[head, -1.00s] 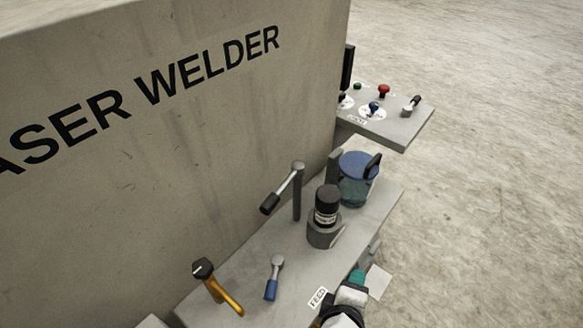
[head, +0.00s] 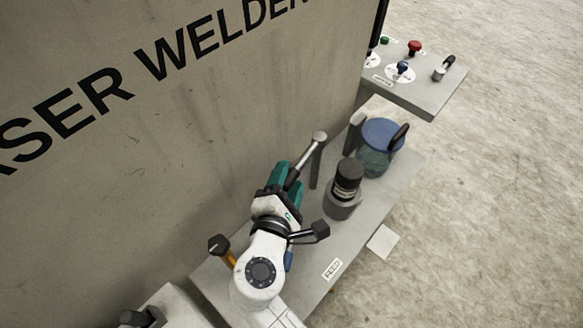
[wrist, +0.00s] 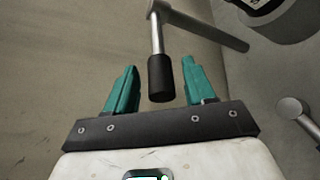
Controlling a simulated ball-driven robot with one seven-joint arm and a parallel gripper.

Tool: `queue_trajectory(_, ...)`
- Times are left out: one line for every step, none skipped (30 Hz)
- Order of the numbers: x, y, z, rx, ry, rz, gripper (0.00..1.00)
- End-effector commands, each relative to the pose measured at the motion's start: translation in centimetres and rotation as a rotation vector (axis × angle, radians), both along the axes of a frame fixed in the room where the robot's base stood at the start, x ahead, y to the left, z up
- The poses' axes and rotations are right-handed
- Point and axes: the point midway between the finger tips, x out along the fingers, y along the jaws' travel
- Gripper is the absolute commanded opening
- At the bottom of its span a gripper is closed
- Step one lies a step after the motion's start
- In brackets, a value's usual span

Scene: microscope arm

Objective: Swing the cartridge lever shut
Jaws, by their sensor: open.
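A metal lever with a black grip sits on top of a post; its rod (head: 307,154) points down-left in the head view. My gripper (head: 287,183) with teal fingers is at the lever's free end. In the wrist view the black grip (wrist: 161,78) lies between my open fingers (wrist: 160,68), with a gap on each side. The black-capped cartridge (head: 347,180) stands upright in a grey holder, right of the post.
The large welder housing (head: 180,130) rises close on the left. A blue-lidded jar (head: 382,136) stands behind the cartridge. A blue-handled lever (head: 289,261) and a yellow-handled one (head: 228,259) are beside my arm, partly hidden. A control shelf (head: 440,93) is at the back right.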

Motion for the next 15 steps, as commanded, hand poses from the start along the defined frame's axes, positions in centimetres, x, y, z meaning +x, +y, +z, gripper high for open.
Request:
queue_trajectory(0.8, -0.2, -0.1, 0.0, 0.0, -0.002, 0.54)
queue_trajectory(1.1, -0.2, -0.2, 0.0, 0.0, -0.002, 0.54)
queue_trajectory(1.6, -0.3, -0.3, 0.0, 0.001, -0.003, 0.54)
queue_trajectory(1.8, -0.3, -0.3, 0.0, 0.0, -0.002, 0.54)
queue_trajectory(2.1, -0.3, -0.4, 0.002, 0.0, -0.002, 0.54)
queue_trajectory(2.4, -0.4, -0.5, 0.002, 0.0, -0.002, 0.54)
queue_trajectory(2.5, -0.5, -0.5, 0.002, 0.0, -0.002, 0.54)
queue_trajectory(2.6, -0.5, -0.6, 0.001, 0.0, -0.003, 0.54)
queue_trajectory(2.8, -0.5, -0.6, 0.002, 0.001, -0.002, 0.54)
queue_trajectory(2.8, -0.5, -0.6, 0.002, 0.001, -0.002, 0.54)
queue_trajectory(2.8, -0.5, -0.6, 0.002, 0.001, -0.002, 0.54)
queue_trajectory(2.9, -0.5, -0.6, 0.002, 0.0, -0.002, 0.54)
queue_trajectory(2.9, -0.5, -0.7, 0.002, 0.0, -0.002, 0.54)
queue_trajectory(2.9, -0.5, -0.7, 0.002, 0.0, -0.002, 0.54)
queue_trajectory(2.9, -0.5, -0.7, 0.002, 0.0, -0.002, 0.54)
